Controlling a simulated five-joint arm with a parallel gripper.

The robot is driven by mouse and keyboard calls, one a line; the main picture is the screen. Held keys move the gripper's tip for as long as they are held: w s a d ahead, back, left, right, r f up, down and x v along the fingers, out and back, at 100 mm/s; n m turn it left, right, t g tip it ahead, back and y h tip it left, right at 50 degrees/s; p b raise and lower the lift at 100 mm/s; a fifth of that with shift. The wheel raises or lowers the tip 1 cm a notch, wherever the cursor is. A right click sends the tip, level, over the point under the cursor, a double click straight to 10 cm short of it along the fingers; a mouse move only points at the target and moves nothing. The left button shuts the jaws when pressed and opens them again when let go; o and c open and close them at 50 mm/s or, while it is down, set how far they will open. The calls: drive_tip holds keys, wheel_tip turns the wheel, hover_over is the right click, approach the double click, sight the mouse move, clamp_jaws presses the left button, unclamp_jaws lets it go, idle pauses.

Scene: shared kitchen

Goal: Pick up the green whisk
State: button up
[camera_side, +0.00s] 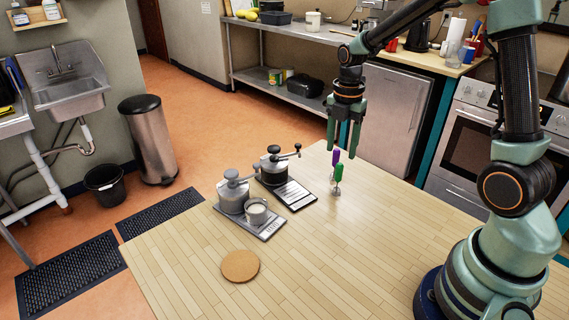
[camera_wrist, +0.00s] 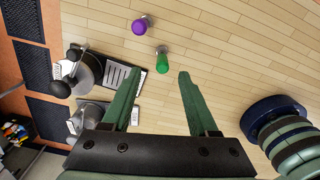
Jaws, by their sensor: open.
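The green whisk (camera_side: 338,176) stands upright on the wooden table, handle up, in the side view. A purple-handled one (camera_side: 336,156) stands close behind it. In the wrist view the green whisk (camera_wrist: 162,62) is seen from above, a little beyond the fingertips and between their lines, with the purple one (camera_wrist: 142,25) further up and left. My gripper (camera_side: 344,148) points down with its fingers apart and empty; in the wrist view its two fingers (camera_wrist: 157,72) are spread wide. It appears above the whisks; the exact height gap is hard to tell.
Two grey-and-black grinders stand left on the table, one on a grey tray (camera_side: 272,230) with a cup (camera_side: 257,211), one on a dark tray (camera_side: 305,202). A round cork mat (camera_side: 240,266) lies in front. The table (camera_side: 345,260) is clear in the middle.

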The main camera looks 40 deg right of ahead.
sight(338, 180)
drive_tip(key=f, duration=1.1)
drive_tip(key=shift+s, duration=0.25)
drive_tip(key=shift+r, duration=0.1)
clamp_jaws()
